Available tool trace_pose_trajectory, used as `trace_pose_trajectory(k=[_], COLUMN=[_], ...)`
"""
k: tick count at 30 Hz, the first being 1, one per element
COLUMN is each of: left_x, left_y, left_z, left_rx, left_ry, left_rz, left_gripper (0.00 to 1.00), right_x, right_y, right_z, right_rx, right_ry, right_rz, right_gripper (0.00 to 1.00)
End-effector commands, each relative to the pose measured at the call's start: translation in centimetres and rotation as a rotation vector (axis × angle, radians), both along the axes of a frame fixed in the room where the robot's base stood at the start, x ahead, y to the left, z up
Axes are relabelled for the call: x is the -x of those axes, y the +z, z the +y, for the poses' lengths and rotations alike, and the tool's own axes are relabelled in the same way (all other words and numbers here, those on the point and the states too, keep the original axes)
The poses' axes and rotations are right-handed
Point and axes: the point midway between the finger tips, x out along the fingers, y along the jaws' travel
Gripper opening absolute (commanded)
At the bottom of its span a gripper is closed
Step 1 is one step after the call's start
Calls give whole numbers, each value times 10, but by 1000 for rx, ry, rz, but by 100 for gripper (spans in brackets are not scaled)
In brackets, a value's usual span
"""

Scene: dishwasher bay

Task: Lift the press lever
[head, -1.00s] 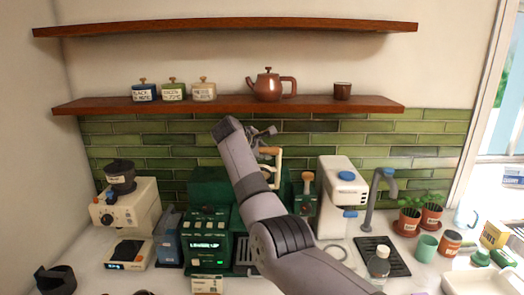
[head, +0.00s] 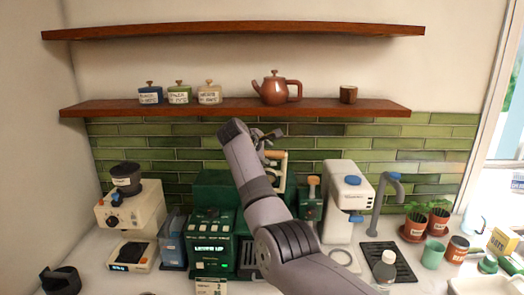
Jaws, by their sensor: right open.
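The green press machine (head: 213,219) stands on the counter against the tiled wall, with a lit display that appears to read "LEVER UP". Its lever, with a pale wooden handle (head: 276,155) on a light frame, shows just right of my right arm. My right arm crosses in front of the machine from the lower right and hides part of it. My right gripper (head: 268,137) is small and partly hidden by my own wrist. It is open, at the top of the lever handle; I cannot tell whether it touches. My left gripper is out of view.
A cream grinder (head: 131,211) and a small scale (head: 131,256) stand at left. A white dispenser (head: 345,200), a grey tap (head: 381,205), a bottle (head: 384,268) and potted plants (head: 415,226) are at right. A wooden shelf (head: 235,107) with a teapot (head: 275,88) hangs above.

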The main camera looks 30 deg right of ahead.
Motion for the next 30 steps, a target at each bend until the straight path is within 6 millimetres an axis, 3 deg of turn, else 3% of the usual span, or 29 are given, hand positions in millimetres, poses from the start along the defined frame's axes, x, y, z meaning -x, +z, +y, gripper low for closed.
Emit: trace_pose_trajectory(k=[18,30], left_x=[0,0], left_y=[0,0], left_z=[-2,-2], left_rx=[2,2], left_ry=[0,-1], left_rz=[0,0], left_gripper=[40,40], right_x=[47,51], right_y=[56,61], right_z=[77,84], right_rx=[1,1], right_ry=[2,2], right_rz=[-2,-1], right_gripper=[43,43])
